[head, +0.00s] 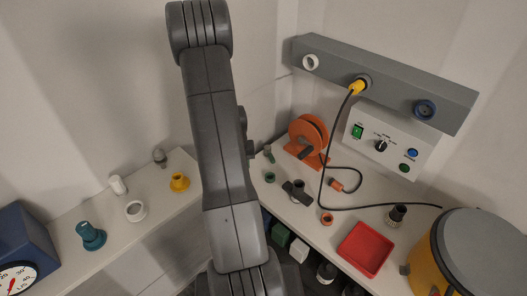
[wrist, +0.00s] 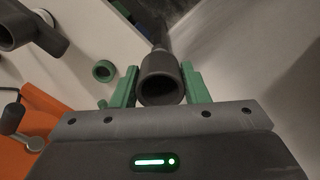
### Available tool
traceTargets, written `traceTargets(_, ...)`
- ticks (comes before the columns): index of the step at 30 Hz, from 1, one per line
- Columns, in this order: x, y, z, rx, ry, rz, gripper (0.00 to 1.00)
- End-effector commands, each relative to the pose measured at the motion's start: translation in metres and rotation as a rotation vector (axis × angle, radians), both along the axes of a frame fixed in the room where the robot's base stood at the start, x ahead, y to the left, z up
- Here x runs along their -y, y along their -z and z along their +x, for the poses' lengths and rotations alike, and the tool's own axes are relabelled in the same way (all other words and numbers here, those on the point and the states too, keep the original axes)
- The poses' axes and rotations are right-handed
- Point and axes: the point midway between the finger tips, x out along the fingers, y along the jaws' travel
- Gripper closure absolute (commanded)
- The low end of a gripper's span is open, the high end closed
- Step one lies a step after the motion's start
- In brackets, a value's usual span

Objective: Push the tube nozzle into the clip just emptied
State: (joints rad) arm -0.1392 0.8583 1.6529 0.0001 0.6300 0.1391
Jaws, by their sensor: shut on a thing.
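My gripper (wrist: 160,88) has green fingers and is shut on a dark grey, hollow, round piece (wrist: 161,66), which looks like the nozzle. Its open end faces the wrist camera, and a thinner stem points away. In the head view my own arm hides the gripper and the held piece. No clip can be told for certain. A dark fitting with a side arm (head: 298,192) lies on the right bench; a similar dark piece (wrist: 32,30) shows at the upper left of the wrist view.
An orange reel (head: 308,137) stands at the bench's back, near a green ring (head: 269,177). A black cable (head: 322,175) runs from a yellow plug (head: 357,87) on the grey rail (head: 390,88). A red tray (head: 365,249) lies in front. The left shelf (head: 110,232) holds several small fittings.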

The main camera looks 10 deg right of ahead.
Motion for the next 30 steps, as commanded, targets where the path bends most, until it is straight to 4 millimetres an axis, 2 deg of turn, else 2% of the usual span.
traceTargets(1, 0.0, 0.013, 0.0, 0.0, 0.0, 0.0, 0.86)
traceTargets(6, 0.0, 0.04, 0.0, 0.0, 0.0, 0.0, 0.86)
traceTargets(11, 0.0, 0.058, 0.0, 0.0, 0.0, 0.0, 0.86)
traceTargets(14, 0.0, 0.059, 0.0, 0.0, 0.0, 0.0, 0.86)
traceTargets(22, 0.0, 0.04, 0.0, 0.0, 0.0, 0.0, 0.86)
traceTargets(30, 0.054, 0.016, -0.031, 0.001, 0.148, 0.0, 0.86)
